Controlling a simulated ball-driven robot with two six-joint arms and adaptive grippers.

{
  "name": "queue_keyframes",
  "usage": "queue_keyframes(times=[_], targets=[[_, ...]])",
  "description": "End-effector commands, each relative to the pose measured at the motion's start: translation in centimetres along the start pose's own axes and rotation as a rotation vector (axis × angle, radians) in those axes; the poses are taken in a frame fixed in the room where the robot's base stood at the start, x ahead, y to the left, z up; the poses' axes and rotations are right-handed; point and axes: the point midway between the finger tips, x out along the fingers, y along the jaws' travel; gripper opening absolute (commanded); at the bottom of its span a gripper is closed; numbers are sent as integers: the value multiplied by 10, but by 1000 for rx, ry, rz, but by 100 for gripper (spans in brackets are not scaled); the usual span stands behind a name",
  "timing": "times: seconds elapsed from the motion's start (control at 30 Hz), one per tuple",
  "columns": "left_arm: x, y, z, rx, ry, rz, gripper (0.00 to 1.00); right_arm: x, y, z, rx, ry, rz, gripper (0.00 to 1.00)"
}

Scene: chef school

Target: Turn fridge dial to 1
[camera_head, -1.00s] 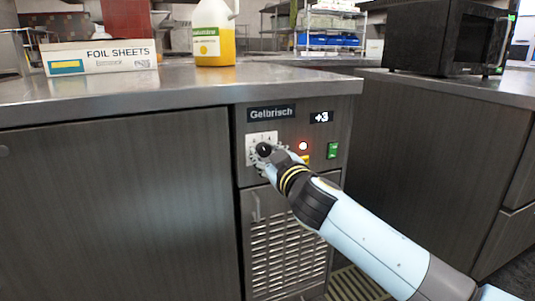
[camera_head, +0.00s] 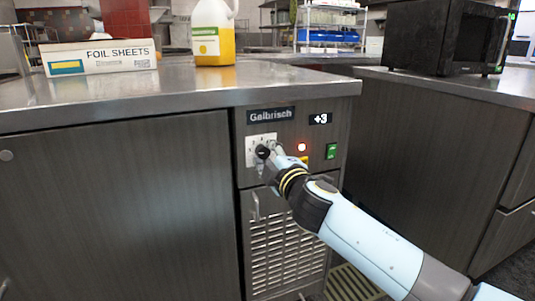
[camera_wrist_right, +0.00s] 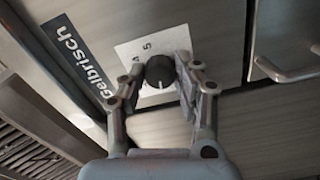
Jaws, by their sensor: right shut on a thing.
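The black fridge dial (camera_head: 262,151) sits on a white number plate (camera_head: 251,157) on the fridge's control panel, under the "Gelbrisch" label. The dial (camera_wrist_right: 160,71) also shows in the right wrist view, with a white pointer mark on its face and a "5" readable on the plate beside it. My right gripper (camera_wrist_right: 159,74) is shut on the dial, with one finger on either side. In the head view the right gripper (camera_head: 270,156) partly hides the dial and its numbers. The display (camera_head: 320,118) reads +3. My left gripper is not in view.
A red light (camera_head: 302,147) and a green switch (camera_head: 332,151) sit right of the dial. A vent grille (camera_head: 288,255) is below. The counter (camera_head: 150,90) above holds a foil sheets box (camera_head: 100,57) and a yellow bottle (camera_head: 214,45). A microwave (camera_head: 440,38) stands at right.

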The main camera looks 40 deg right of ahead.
Motion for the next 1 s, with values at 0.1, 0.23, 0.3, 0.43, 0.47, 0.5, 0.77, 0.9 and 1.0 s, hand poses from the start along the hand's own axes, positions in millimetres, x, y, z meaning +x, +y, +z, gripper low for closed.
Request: queue_keyframes(times=[0.1,0.23,0.3,0.43,0.47,0.5,0.77,0.9,1.0], targets=[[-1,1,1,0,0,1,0,-1,-2,0,-46,0,-4,0],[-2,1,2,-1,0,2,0,-1,-2,0,-82,0,-5,0],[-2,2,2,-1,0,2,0,-1,-3,0,-94,0,-5,0],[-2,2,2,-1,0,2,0,-1,-3,0,-106,0,-5,0],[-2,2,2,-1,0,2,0,-1,-3,0,-107,0,-6,0],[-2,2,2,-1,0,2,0,-1,-3,0,-108,0,-6,0],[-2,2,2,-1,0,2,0,-1,-4,1,-107,0,-6,0],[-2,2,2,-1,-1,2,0,-1,-3,1,-107,0,-6,47],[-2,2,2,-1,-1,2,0,-1,-2,0,-107,0,-4,54]])
